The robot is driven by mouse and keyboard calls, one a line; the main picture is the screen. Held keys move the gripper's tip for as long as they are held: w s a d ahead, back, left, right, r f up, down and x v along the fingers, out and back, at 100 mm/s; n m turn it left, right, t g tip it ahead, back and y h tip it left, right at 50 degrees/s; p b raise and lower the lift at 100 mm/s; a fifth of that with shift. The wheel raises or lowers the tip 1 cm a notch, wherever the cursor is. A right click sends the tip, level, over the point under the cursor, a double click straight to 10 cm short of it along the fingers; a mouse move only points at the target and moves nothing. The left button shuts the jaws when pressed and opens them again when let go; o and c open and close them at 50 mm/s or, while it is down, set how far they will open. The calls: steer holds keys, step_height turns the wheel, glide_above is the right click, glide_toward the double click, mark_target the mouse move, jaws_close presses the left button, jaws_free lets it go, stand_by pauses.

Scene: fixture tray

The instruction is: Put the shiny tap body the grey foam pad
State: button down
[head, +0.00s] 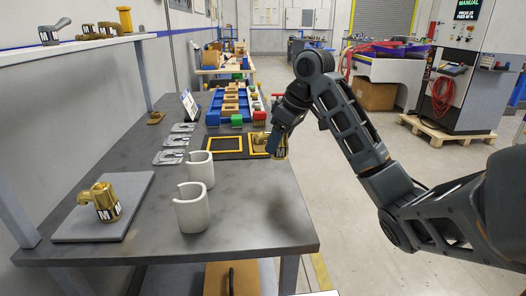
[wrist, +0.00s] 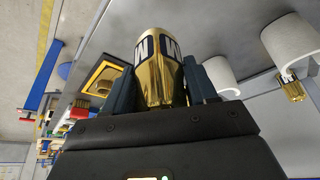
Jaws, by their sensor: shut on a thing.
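My gripper (head: 279,136) is shut on a shiny brass tap body (head: 280,152) with black-and-white M labels. It hangs below my gripper near the right end of the yellow-framed tray, at the table's right edge. In the wrist view the tap body (wrist: 160,65) sits between both fingers, its label end pointing away from the palm. Its height above the table is hard to tell. The grey foam pad (head: 138,188) lies at the table's near left. Another brass tap body (head: 104,202) with M labels is on that pad.
Two white open-sided cups (head: 192,214) stand between the pad and my gripper. Flat metal brackets (head: 170,156) lie behind them. The dark tray (head: 225,156) has yellow frames, with a brass-coloured piece at the right one. Blue bins (head: 215,117) stand farther back. The near right tabletop is clear.

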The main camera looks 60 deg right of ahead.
steer(key=shift+s+d+r, duration=0.7)
steer(key=shift+d, duration=0.25)
steer(key=shift+s+d+r, duration=0.65)
steer(key=shift+d+r, duration=0.05)
steer(key=shift+d, duration=0.25)
steer(key=w+a+r, duration=0.1)
steer(key=w+a, duration=0.4)
steer(key=w, duration=0.5)
steer(key=w+a, duration=0.5)
steer(key=w, duration=0.6)
steer(key=w+a+r, duration=0.1)
steer(key=w+a, duration=0.5)
steer(key=w, duration=0.4)
steer(key=w+a+f, duration=0.3)
steer(key=w+a+f+p, duration=0.1)
steer(key=w+a+f, duration=0.3)
steer(key=shift+a+p, duration=0.3)
steer(key=shift+w+a+f, duration=0.15)
steer(key=shift+w+f, duration=0.05)
steer(key=shift+f, duration=1.95)
steer(key=shift+c, duration=1.7)
jaws_free()
steer(key=shift+f, duration=0.2)
